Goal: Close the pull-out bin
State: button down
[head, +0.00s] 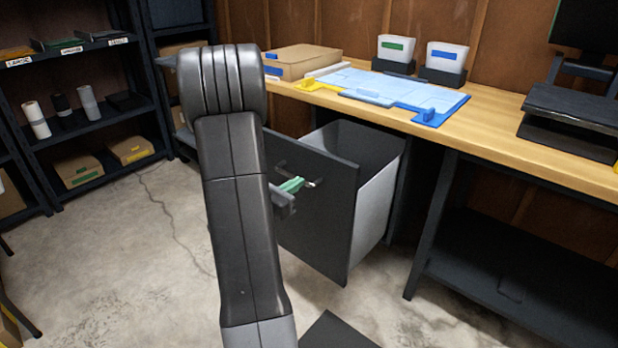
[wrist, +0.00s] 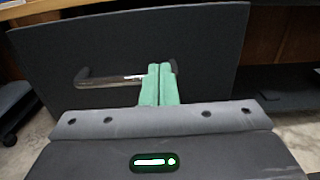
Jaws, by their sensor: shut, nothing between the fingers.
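The pull-out bin (head: 366,222) stands open under the wooden workbench, with a dark front panel, light grey side and an empty-looking inside. Its front panel also fills much of the wrist view (wrist: 120,50). A metal bar handle (wrist: 112,82) runs across the panel, and part of it shows in the head view (head: 313,183). My gripper (head: 293,185) is shut, its green fingertips together (wrist: 160,85) in front of the handle near its right end. I cannot tell whether the fingertips touch the handle or the panel. My arm hides the panel's left part in the head view.
The workbench (head: 490,140) holds a blue mat (head: 385,88), a cardboard box (head: 300,62) and two small bins. A bench leg (head: 432,225) stands right of the bin. Dark shelves (head: 85,125) are at left. Concrete floor (head: 150,265) is clear at front left.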

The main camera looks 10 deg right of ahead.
aim_at(317, 170)
jog(key=b+x, duration=0.1)
jog(key=x, duration=0.5)
dwell(0.3)
